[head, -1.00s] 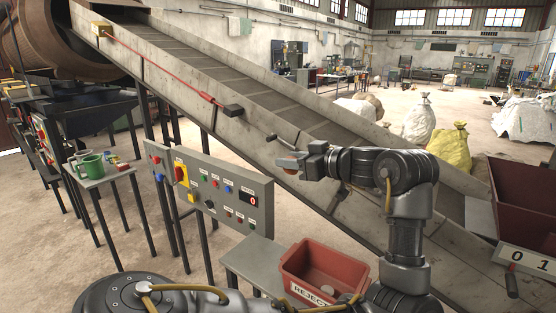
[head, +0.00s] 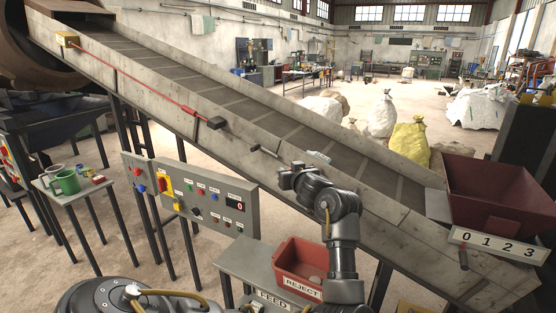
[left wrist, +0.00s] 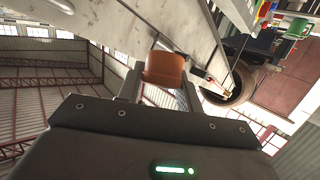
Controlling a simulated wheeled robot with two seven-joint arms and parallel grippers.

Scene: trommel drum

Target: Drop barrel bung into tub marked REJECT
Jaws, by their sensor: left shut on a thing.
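The barrel bung (left wrist: 164,68), a short orange-brown plug, is between the two fingers of my left gripper (left wrist: 160,90) in the left wrist view. In the head view my left gripper (head: 288,178) is shut and raised in front of the conveyor's side, above and beyond the tub. The bung cannot be made out there. The red tub (head: 283,268) stands on a grey bench, with a white label reading REJECT on its front. A pale round thing (head: 316,279) lies in it. My arm covers the tub's right part. My right gripper is not in view.
The sloping conveyor (head: 215,118) runs close behind my left gripper. A control panel (head: 190,193) stands left of it. A FEED label (head: 273,300) is on the bench (head: 238,262). A dark red hopper (head: 497,195) is at right. A green mug (head: 67,182) stands on a side table.

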